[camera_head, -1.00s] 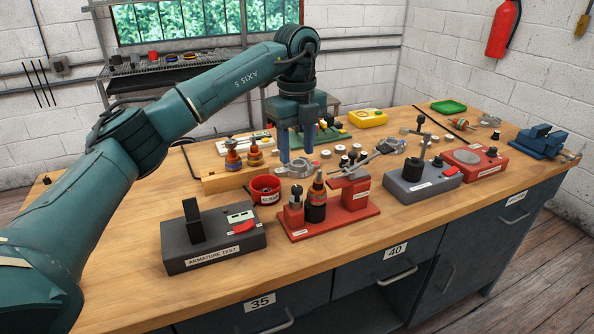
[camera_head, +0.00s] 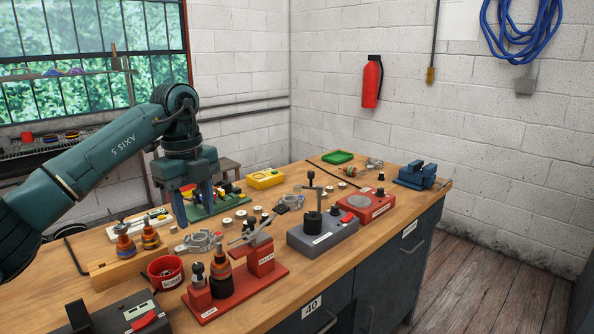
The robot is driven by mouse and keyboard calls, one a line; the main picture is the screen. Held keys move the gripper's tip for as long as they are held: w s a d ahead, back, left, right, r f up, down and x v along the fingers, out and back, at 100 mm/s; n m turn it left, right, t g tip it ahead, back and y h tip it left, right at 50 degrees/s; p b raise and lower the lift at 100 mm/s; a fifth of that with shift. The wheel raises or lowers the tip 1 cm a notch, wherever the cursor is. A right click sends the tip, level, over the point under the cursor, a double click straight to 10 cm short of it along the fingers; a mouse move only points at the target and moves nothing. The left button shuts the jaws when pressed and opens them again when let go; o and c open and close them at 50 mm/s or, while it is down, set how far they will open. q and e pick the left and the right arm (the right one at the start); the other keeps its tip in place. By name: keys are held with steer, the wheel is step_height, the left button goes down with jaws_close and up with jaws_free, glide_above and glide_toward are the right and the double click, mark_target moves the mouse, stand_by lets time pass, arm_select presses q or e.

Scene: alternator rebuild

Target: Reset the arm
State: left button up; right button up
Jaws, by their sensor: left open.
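My left arm comes in from the left and bends down at its wrist. My left gripper (camera_head: 193,213) points down over the back left part of the workbench, its two blue fingers apart. I see nothing held between them. A silver ring-shaped housing (camera_head: 199,242) lies on the bench just below and in front of the fingertips; the fingers look clear of it. A green board (camera_head: 226,209) with small parts shows behind the fingers. My right gripper is not in view.
A red bowl (camera_head: 165,282), a red stand (camera_head: 262,281), a grey fixture (camera_head: 340,233) and a red tester (camera_head: 381,205) stand along the bench front. A blue vise (camera_head: 416,174) is at the right end. A yellow meter (camera_head: 266,179) and green tray (camera_head: 337,156) lie at the back.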

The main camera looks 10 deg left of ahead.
arm_select(q)
steer(key=s+d+f+m+h, duration=0.1)
steer(key=d+f+m+h, duration=0.2)
steer(key=d+f, duration=0.45)
steer(key=s+d+f+h+p, duration=0.1)
steer(key=s+d+h, duration=0.4)
steer(key=d+h, duration=0.4)
steer(key=s+d+f+h+p, duration=0.1)
steer(key=s+d+h, duration=0.5)
steer(key=d, duration=0.5)
steer(key=a+f+n+t+y, duration=1)
steer(key=n+t, duration=0.7)
steer(key=n, duration=0.3)
steer(key=s+a+f+n+g+y, duration=0.2)
steer(key=s+a+f+g, duration=0.1)
steer(key=s+f, duration=0.4)
steer(key=s+a+f+n+g+y+p, duration=0.1)
steer(key=s+a+f+g+y, duration=0.2)
steer(key=s+f, duration=0.4)
steer(key=shift+a+f+n, duration=0.15)
steer(key=shift+a+n, duration=0.25)
steer(key=shift+a, duration=0.05)
